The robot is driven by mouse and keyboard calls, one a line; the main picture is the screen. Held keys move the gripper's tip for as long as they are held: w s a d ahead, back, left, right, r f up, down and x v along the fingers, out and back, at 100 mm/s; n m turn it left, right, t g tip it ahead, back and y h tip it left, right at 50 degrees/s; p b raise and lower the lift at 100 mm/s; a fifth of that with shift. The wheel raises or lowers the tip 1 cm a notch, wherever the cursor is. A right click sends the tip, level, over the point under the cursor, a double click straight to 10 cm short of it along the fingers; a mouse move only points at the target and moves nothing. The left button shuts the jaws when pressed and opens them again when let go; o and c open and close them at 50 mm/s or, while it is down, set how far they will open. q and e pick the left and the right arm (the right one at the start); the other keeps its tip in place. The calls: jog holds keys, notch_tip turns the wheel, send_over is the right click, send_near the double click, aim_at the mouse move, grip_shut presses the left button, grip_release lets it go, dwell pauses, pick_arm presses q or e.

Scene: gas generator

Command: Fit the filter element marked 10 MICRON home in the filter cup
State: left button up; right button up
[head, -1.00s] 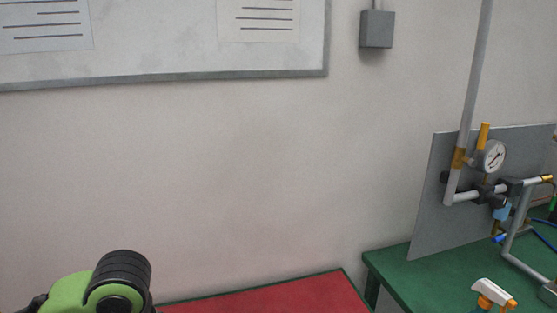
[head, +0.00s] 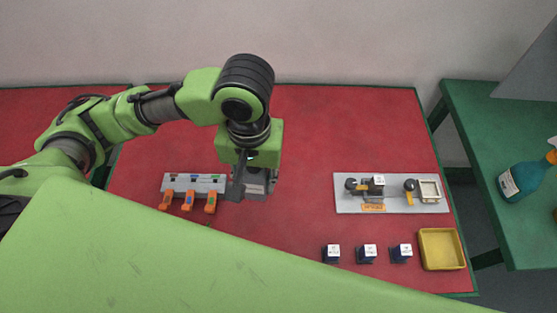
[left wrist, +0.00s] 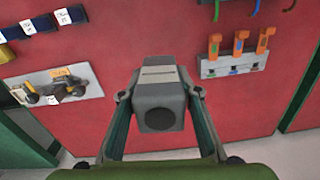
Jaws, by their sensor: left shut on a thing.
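My left gripper (head: 252,188) is over the left half of the red bench. In the left wrist view its fingers (left wrist: 160,97) are on either side of a grey block-shaped thing (left wrist: 159,84) with a dark round face, and are shut on it. Three dark blue pieces with white labelled tops stand in a row at the front right: a left one (head: 332,256), a middle one (head: 366,256) and a right one (head: 401,254). Their lettering is too small to read, so I cannot tell which says 10 MICRON. I cannot pick out the filter cup. My right gripper is out of view.
A pale plate (head: 340,205) with black knobs and an orange tag lies behind the row. A yellow tray (head: 441,231) is at the right. A grey rack (head: 183,182) with several orange-handled pieces is at the left. A green table (head: 500,130) with a spray bottle (head: 523,180) stands right.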

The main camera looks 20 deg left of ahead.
aim_at(264, 194)
pick_arm(q)
jog(key=shift+s+d+f+n, duration=0.25)
jog(key=shift+s+d+f, duration=0.05)
jog(key=shift+d+f, duration=0.25)
jog(key=shift+s+d+f+n, duration=0.25)
jog(key=shift+d+f, duration=0.25)
jog(key=shift+f, duration=0.05)
jog(key=w+a+f, duration=0.1)
jog(key=w+f, duration=0.2)
jog(key=w, duration=0.1)
jog(key=w+a+f, duration=0.2)
jog(key=w, duration=0.1)
jog(key=w+a+f+b, duration=0.1)
jog(key=w+f, duration=0.2)
jog(key=w, duration=0.1)
jog(key=shift+w+a+f, duration=0.15)
jog(key=shift+w+f, duration=0.2)
jog(key=shift+w+a+f+p, duration=0.1)
jog(key=shift+f+p, duration=0.05)
jog(key=shift+f, duration=0.75)
jog(key=shift+w+f+p, duration=0.1)
jog(key=shift+f+p, duration=0.05)
jog(key=shift+f, duration=0.75)
jog(key=shift+f, duration=0.1)
jog(key=o, duration=1.3)
jog(key=shift+c, duration=0.2)
